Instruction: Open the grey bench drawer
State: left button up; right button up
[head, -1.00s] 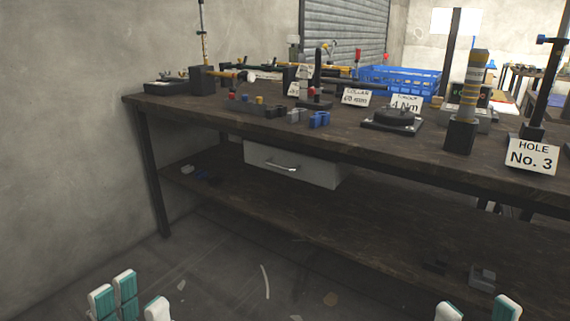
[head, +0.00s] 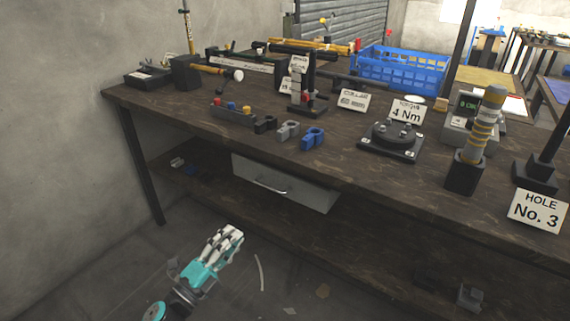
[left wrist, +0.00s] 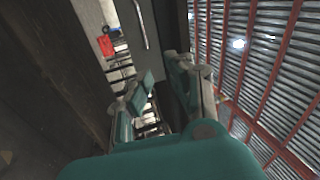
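The grey bench drawer (head: 310,193) hangs under the bench top and looks shut. Its silver bar handle (head: 271,188) is on the front face. The handle also shows at the top of the left wrist view (left wrist: 141,24), ahead of the fingers. My left gripper (head: 230,236), teal and white, is below and in front of the drawer, apart from the handle. In the left wrist view its fingers (left wrist: 165,82) stand apart with nothing between them. My right gripper is out of view.
The dark wooden bench top (head: 340,160) overhangs the drawer. A lower shelf (head: 380,240) runs beneath, and a bench leg (head: 140,165) stands left. On top are blue clamps (head: 312,139), a torque stand (head: 390,140) and a blue crate (head: 400,70). The floor before the drawer looks open.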

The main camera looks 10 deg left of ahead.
aim_at(269, 188)
pick_arm(q)
jog(key=shift+m+g+y, duration=0.3)
jog(key=shift+g+y, duration=0.1)
jog(key=shift+y, duration=0.1)
jog(key=a+x, duration=0.1)
jog(key=x, duration=0.5)
jog(key=w+f+x, duration=0.1)
jog(key=x, duration=0.5)
jog(key=a+x, duration=0.1)
jog(key=x, duration=0.5)
jog(key=shift+w+a+f+b, duration=0.15)
jog(key=shift+w+a+b, duration=0.15)
jog(key=shift+w, duration=0.2)
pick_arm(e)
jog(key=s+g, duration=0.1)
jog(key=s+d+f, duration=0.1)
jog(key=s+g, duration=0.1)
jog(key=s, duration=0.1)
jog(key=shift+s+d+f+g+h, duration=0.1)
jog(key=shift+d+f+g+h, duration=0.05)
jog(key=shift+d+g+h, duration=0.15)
pick_arm(q)
grip_shut()
